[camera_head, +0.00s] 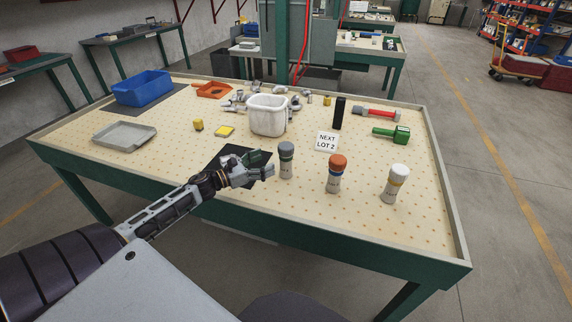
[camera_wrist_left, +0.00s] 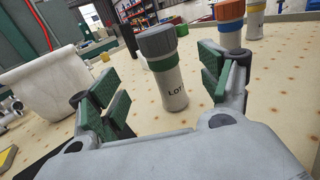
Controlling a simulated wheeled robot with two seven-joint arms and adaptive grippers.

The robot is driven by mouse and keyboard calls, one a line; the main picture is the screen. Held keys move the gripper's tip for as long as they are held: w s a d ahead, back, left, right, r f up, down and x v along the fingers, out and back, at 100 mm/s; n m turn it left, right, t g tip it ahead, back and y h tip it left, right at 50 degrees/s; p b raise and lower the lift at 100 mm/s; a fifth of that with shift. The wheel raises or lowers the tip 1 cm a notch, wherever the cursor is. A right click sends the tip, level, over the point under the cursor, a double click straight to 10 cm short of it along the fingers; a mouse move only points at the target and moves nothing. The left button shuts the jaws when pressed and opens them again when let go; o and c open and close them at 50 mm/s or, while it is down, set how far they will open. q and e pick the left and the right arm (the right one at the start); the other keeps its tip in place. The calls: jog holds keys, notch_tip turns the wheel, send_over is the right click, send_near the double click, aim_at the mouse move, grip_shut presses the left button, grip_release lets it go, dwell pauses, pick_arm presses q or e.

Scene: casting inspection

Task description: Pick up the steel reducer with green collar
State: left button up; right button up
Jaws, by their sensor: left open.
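The upright cylinder with a grey top (camera_head: 287,160), a green collar and a pale lower body stands on the perforated table; it matches the green-collared reducer. In the left wrist view it (camera_wrist_left: 168,75) stands beyond and between the spread fingers, with lettering reading "LOT" on its body. My left gripper (camera_head: 264,167) is open and empty, just left of it in the head view. The green finger pads also show in the left wrist view (camera_wrist_left: 163,88), apart from the cylinder. My right gripper is not in view.
An orange-topped cylinder (camera_head: 337,172) and a white-topped one (camera_head: 395,182) stand to the right. A white bin (camera_head: 267,116) with loose metal fittings around it, a "NEXT LOT 2" sign (camera_head: 327,142) and a black block (camera_head: 339,112) stand behind. The front right table is clear.

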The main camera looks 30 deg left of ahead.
aim_at(280, 155)
pick_arm(q)
jog(key=shift+x, duration=2.25)
jog(key=shift+w+d, duration=0.1)
jog(key=shift+w, duration=0.05)
jog(key=shift+x, duration=2.4)
grip_shut()
jog(key=shift+r, duration=0.15)
